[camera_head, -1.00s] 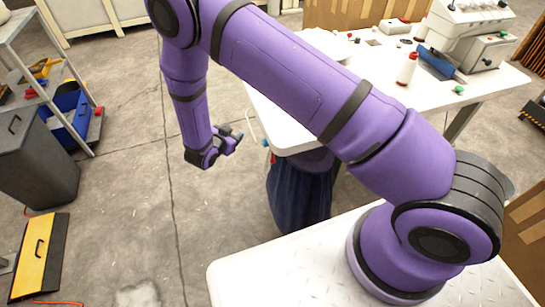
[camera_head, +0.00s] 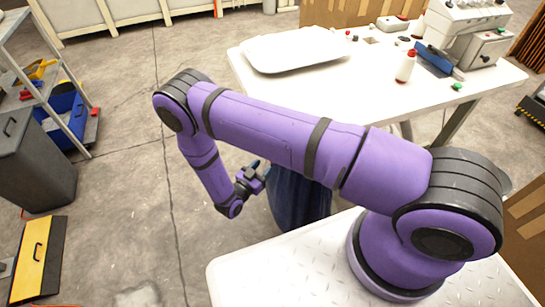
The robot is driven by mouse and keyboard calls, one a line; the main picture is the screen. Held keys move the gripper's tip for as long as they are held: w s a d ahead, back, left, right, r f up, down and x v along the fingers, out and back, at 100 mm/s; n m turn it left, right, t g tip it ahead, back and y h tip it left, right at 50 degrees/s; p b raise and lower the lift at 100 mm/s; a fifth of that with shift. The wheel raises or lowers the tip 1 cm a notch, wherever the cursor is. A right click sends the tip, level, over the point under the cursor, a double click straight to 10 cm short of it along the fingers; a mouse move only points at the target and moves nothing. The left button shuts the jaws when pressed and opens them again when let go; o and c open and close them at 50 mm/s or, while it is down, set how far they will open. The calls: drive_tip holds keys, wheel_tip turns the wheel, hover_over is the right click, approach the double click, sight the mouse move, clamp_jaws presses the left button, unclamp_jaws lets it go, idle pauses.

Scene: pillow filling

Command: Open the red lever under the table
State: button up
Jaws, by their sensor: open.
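My gripper (camera_head: 255,175) is just left of the dark blue cloth bag (camera_head: 298,203) that hangs below the white table (camera_head: 440,92). It points up and to the right, below the table's near left edge. The jaws are open; nothing shows held between them, though they are small in the picture. The red lever cannot be made out now. The area under the table edge is largely hidden behind my purple arm.
The floor between is clear.

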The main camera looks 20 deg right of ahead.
drive_tip(key=x, duration=0.6)
drive_tip(key=shift+w+d, duration=0.15)
drive_tip(key=shift+d, duration=0.05)
clamp_jaws()
